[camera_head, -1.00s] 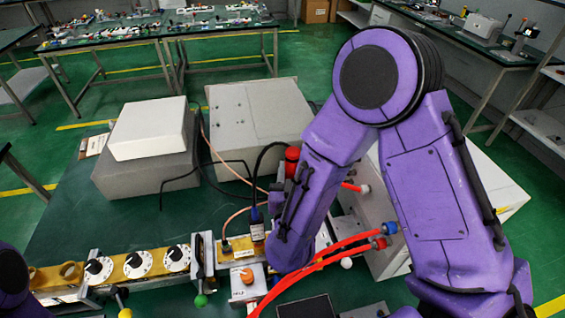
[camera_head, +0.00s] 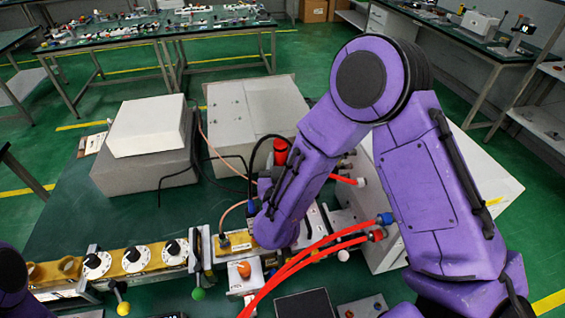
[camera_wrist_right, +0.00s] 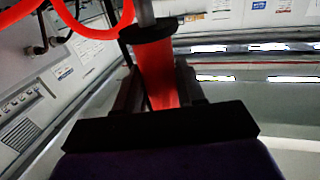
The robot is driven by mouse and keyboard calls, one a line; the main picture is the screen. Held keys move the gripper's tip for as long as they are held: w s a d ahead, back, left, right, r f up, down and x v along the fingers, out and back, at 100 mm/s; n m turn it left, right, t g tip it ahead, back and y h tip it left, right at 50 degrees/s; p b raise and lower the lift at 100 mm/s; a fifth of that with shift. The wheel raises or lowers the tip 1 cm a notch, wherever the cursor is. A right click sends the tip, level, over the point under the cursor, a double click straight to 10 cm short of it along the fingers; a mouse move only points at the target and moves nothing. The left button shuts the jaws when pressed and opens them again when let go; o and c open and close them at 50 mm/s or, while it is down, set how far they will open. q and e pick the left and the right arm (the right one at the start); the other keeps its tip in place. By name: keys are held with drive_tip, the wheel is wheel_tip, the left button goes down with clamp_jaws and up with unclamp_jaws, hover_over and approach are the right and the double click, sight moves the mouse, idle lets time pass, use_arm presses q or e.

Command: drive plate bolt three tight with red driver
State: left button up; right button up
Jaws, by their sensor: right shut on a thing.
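The red driver (camera_wrist_right: 160,80) shows in the right wrist view as a red handle with a dark collar and a grey shaft leading out of the top. My right gripper (camera_wrist_right: 158,92) is shut on the handle, one black finger on each side. In the head view my purple right arm hides most of the gripper; a red cylinder (camera_head: 280,152), seemingly the driver's handle, shows beside the forearm. The brass waveguide bench (camera_head: 134,262) runs toward the arm. Plate bolt three cannot be made out; the forearm covers that end. My left gripper is out of view.
A white box on a grey unit (camera_head: 148,130) and a larger grey box (camera_head: 255,115) stand behind the bench. Red cables (camera_head: 318,250) cross in front of the white unit at right. An orange-knobbed block (camera_head: 243,275) stands close by the bench.

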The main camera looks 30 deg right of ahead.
drive_tip(key=shift+w, duration=0.15)
drive_tip(key=shift+s+r, duration=0.2)
drive_tip(key=shift+s, duration=0.15)
drive_tip(key=shift+s+r+p, duration=0.3)
drive_tip(key=shift+s, duration=0.65)
drive_tip(key=shift+s+r, duration=0.1)
drive_tip(key=shift+s, duration=0.05)
idle(0.4)
